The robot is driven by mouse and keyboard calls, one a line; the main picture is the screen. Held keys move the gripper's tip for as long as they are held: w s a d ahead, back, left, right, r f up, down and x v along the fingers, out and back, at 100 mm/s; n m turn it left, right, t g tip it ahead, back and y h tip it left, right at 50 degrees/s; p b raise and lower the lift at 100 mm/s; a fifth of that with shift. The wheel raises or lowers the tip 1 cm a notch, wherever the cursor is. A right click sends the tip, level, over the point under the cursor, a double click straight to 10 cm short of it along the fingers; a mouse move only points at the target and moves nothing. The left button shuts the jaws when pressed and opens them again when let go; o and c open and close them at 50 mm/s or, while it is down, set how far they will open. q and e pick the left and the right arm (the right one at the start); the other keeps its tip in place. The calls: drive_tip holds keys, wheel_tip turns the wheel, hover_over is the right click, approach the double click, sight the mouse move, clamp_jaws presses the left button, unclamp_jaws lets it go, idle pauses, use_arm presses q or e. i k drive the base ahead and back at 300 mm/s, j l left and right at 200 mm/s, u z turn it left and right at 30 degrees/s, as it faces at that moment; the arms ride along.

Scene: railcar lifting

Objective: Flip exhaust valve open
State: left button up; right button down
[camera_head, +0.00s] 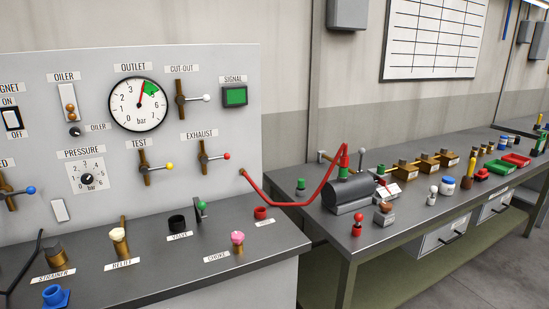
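The exhaust valve (204,157) is on the upright grey panel, below the label EXHAUST (199,136). It has a brass body set roughly upright and a thin lever that points right, almost level, ending in a red knob (227,156). Nothing touches or covers it. Neither of my grippers is in the head view.
The test valve (147,167) with a yellow knob is left of it, and the cut-out valve (182,99) is above. A red hose (290,203) leaves the panel's right side. Brass fittings, including the relief (120,242), stand on the ledge below.

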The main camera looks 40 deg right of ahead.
sight(204, 159)
drive_tip(key=z, duration=0.75)
